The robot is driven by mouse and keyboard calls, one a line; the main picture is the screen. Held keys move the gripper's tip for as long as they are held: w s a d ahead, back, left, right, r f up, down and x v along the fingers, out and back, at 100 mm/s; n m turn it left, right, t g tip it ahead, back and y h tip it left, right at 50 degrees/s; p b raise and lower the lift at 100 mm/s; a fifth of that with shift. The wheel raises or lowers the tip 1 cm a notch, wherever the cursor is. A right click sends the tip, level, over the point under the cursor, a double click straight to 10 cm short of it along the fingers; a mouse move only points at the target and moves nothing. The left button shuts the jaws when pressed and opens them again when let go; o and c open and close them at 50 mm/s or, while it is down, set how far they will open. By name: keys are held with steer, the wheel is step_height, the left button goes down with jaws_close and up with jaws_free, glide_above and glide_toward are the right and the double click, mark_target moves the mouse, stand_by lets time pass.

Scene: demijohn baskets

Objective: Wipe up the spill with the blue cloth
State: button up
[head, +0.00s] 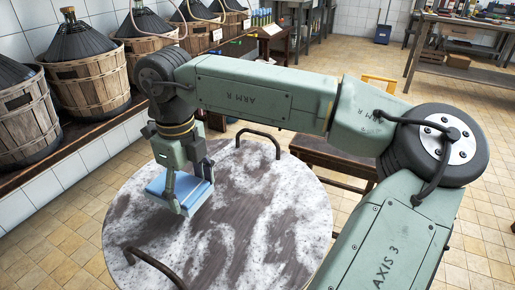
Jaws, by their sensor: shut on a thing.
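My gripper (180,193) points down over the left back part of a round table top (285,220). It is shut on the blue cloth (158,185), which looks like a folded flat pad between and around the fingers. I cannot tell whether the cloth touches the surface. The table top is mottled white and dark brown, with dark wet-looking streaks (240,225) across its middle. I cannot tell which patches are the spill and which are the surface's own pattern. My arm hides part of the area behind the table.
Two dark curved handles stand up from the table top, one at the back (262,134) and one at the front left (145,258). Demijohns in wooden baskets (88,80) line a ledge at the left. A brown bench (335,160) stands behind the table. Tiled floor is clear at the front left.

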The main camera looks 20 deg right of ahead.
steer(key=shift+r+p, duration=0.6)
steer(key=shift+r, duration=0.7)
